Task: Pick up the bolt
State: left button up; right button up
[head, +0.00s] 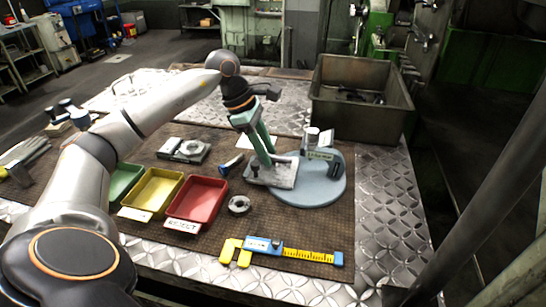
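A small dark bolt-like piece with a blue end (231,164) lies on the brown mat, right of the small square fixture and above the red tray. I take it for the bolt, but it is too small to be sure. My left arm reaches in from the left, and its greenish gripper (262,150) points down just right of this piece, over a grey plate (280,174). The gripper appears apart from the piece. Its fingertips blend with the plate, so their opening cannot be made out. My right gripper is not in view.
Red (222,185), yellow (176,179) and green trays stand left. A metal ring (239,205) and a yellow-blue caliper (285,252) lie in front. A micrometer (320,155) stands on a round plate (318,192). A deep metal bin (350,118) stands back right.

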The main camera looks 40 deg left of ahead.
pick_arm(q)
grip_shut()
jog(key=shift+r, duration=0.15)
dwell(0.4)
